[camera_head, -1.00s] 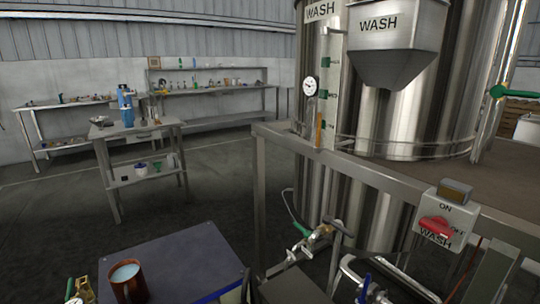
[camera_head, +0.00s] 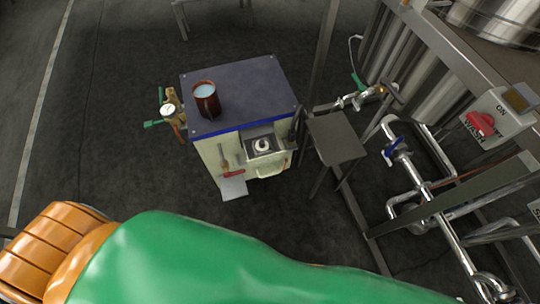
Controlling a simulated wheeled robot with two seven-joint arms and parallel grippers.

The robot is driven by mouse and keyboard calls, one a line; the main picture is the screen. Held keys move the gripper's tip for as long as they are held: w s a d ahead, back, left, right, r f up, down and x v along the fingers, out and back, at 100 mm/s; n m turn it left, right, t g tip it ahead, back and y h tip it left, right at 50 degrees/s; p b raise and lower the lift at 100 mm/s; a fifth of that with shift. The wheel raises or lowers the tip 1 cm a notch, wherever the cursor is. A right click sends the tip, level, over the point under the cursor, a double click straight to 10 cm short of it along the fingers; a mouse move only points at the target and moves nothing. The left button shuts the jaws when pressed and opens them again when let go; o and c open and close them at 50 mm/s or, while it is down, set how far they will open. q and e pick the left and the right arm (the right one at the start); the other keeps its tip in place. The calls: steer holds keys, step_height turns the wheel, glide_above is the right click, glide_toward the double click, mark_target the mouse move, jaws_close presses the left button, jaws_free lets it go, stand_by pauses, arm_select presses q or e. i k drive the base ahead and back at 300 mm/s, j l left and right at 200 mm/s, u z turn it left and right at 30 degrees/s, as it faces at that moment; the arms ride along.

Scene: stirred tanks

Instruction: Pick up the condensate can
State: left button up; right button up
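A reddish-brown can (camera_head: 206,100), open at the top with pale bluish liquid inside, stands upright on the dark blue top of a small boxy unit (camera_head: 247,87). It is the only can-like vessel I see there and fits the condensate can; I can read no label on it. It stands toward the left of that top, clear of anything else. Neither of my grippers shows in the view. A green and orange arm part of mine fills the bottom edge, with no fingers visible.
The unit's front has a recess with a round fitting (camera_head: 263,145) and a red-handled tap (camera_head: 233,173). A brass valve with a gauge (camera_head: 168,109) sits at its left. A small grey stand (camera_head: 336,138) and pipework (camera_head: 412,165) are at the right. Floor at left is clear.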

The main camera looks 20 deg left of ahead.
mark_target(204, 93)
steer(key=u, duration=1.15)
